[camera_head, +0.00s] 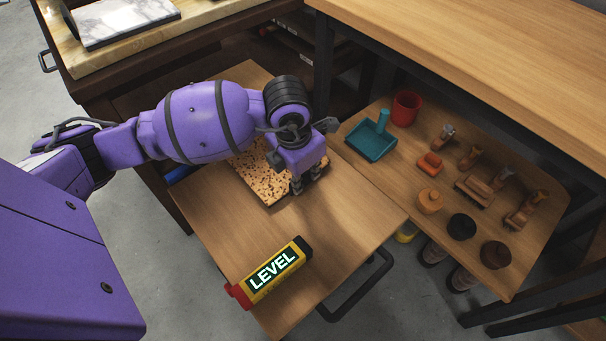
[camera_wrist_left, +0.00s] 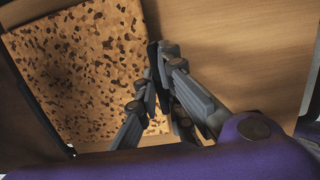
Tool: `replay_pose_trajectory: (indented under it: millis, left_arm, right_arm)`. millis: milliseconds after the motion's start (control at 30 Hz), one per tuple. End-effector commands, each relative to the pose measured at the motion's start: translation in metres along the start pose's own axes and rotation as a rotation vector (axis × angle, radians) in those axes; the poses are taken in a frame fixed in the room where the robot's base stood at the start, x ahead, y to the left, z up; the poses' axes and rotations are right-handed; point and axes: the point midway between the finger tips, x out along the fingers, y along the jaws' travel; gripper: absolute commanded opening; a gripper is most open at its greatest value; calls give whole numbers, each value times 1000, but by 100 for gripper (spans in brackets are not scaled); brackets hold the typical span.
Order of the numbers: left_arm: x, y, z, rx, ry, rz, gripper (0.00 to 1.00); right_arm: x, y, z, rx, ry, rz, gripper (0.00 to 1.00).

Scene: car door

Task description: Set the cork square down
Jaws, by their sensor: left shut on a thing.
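The cork square (camera_head: 262,183) is a speckled tan and brown slab at the wooden cart top (camera_head: 205,222). My left gripper (camera_head: 300,184) points down at its right edge and is shut on it. In the left wrist view the cork square (camera_wrist_left: 80,70) fills the left side, and the fingers of my left gripper (camera_wrist_left: 160,88) close over its edge. The square looks flat and close to the wood; I cannot tell whether it touches it. My arm hides its far part. My right gripper is not in view.
A yellow and black level (camera_head: 270,275) lies at the cart's near end. A lower wooden shelf (camera_head: 400,175) on the right holds a teal dustpan (camera_head: 370,142), a red mug (camera_head: 406,108), and several wooden tools and knobs. Bare wood lies between the square and the level.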

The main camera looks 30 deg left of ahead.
Motion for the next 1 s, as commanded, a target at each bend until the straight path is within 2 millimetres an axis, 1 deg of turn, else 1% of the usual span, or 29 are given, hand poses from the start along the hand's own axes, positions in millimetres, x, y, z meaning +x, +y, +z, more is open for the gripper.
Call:
replay_pose_trajectory:
  millis: [133,167,300,567,667,767,867,1000]
  left_arm:
    - [4,0,0,0,0,1,0]
    - [4,0,-1,0,1,0,9]
    - [4,0,-1,0,1,0,26]
    - [3,0,-1,0,1,0,26]
    - [-1,0,0,0,0,0,26]
    - [-13,0,1,1,-2,0,26]
    - [-34,1,1,3,-4,2,26]
    - [-67,1,2,1,-5,2,26]
  right_arm:
    - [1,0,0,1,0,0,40]
    - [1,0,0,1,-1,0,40]
    - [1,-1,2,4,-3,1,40]
    - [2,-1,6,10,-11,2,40]
    - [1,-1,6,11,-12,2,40]
    - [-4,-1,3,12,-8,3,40]
    - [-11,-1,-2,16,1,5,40]
    - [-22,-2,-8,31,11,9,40]
